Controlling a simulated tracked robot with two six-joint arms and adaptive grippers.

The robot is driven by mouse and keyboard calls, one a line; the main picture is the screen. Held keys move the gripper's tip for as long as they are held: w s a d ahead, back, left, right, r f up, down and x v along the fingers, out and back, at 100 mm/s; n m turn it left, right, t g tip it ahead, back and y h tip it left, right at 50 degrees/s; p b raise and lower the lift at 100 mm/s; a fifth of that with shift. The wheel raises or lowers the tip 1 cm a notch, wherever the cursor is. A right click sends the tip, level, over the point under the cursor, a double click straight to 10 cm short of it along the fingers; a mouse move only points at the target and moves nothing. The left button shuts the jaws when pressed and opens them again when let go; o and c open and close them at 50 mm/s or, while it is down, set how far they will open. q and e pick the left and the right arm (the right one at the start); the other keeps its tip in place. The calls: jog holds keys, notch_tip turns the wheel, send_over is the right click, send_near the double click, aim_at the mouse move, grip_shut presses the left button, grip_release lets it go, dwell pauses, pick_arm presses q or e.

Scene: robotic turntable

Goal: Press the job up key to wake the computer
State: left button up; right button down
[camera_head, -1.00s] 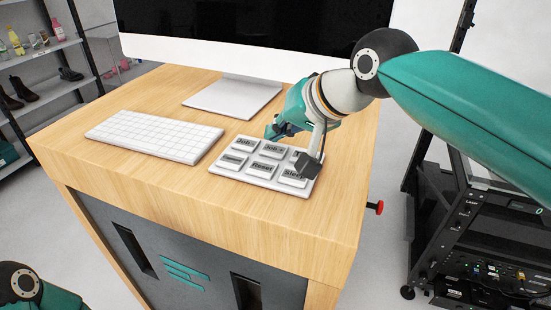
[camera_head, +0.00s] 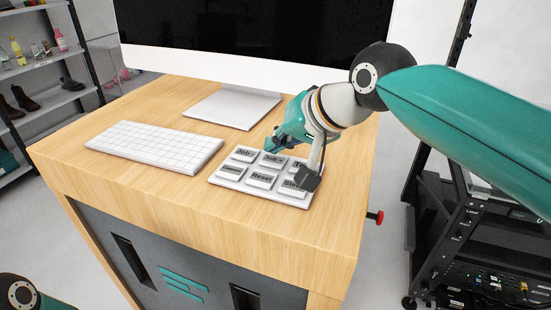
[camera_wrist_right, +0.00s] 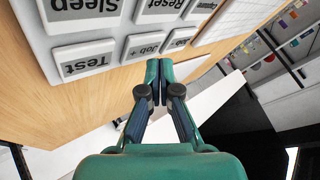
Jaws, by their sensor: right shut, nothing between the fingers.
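The job up key, marked "Job +" (camera_head: 271,160), is the middle key in the back row of a white keypad (camera_head: 217,180) on the wooden table. It shows upside down in the right wrist view (camera_wrist_right: 146,46). My right gripper (camera_head: 272,149) is shut and empty, just behind and above this key. In the right wrist view its closed fingertips (camera_wrist_right: 153,66) appear just off the key's far edge. I cannot tell whether they touch anything. The computer monitor (camera_head: 260,30) has a black screen. My left gripper is out of view.
The "Job -" key (camera_head: 243,154) and the "Test" key (camera_wrist_right: 84,62) flank the job up key. Several other keys fill the front row. A white keyboard (camera_head: 155,146) lies left of the keypad. The monitor's stand (camera_head: 232,108) is behind. A dark equipment rack (camera_head: 465,215) stands at the right.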

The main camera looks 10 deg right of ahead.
aim_at(278, 160)
jog(key=shift+f, duration=0.1)
dwell(0.4)
jog(key=shift+f+b, duration=0.25)
jog(key=shift+b, duration=0.05)
jog(key=shift+f+b, duration=0.3)
jog(key=shift+f, duration=0.1)
dwell(0.5)
jog(key=shift+r, duration=0.1)
dwell(0.4)
jog(key=shift+r+p, duration=0.75)
jog(key=shift+p, duration=0.05)
notch_tip(278, 160, up, 5)
jog(key=p, duration=0.4)
jog(key=shift+p, duration=0.35)
jog(key=shift+f, duration=0.1)
